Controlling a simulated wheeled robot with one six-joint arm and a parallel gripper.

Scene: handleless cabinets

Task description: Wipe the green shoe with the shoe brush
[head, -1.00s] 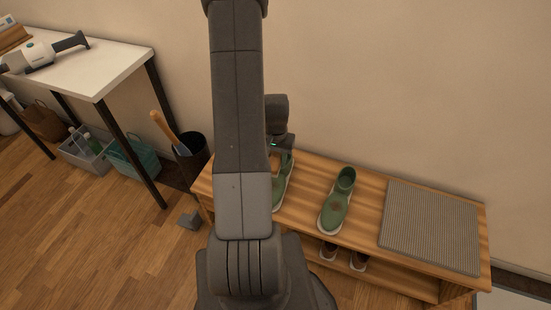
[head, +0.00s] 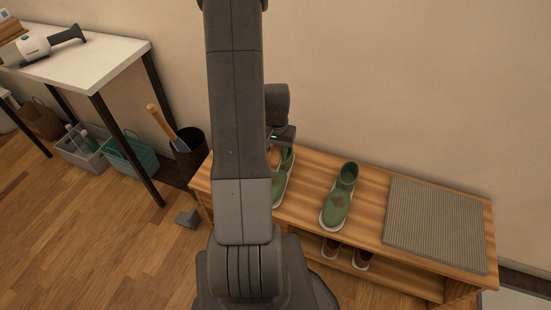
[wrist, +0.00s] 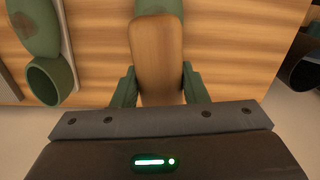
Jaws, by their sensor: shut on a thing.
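One green shoe (head: 282,183) stands at the left end of the wooden bench, partly hidden behind my arm. Its toe shows beyond the brush in the wrist view (wrist: 152,6). A second green shoe (head: 349,178), with a brown patch on its upper, stands to its right; it is at the upper left in the wrist view (wrist: 31,25). My gripper (wrist: 159,88) is shut on the wooden-backed shoe brush (wrist: 157,52), over the left shoe. The bristles are hidden, so I cannot tell whether they touch the shoe.
The bench (head: 375,205) has a grey ribbed mat (head: 437,224) at its right end and brown shoes (head: 361,258) on its lower shelf. A dark bin (head: 190,150) stands left of the bench. A white table (head: 95,65) is farther left, with baskets underneath. A wall is behind.

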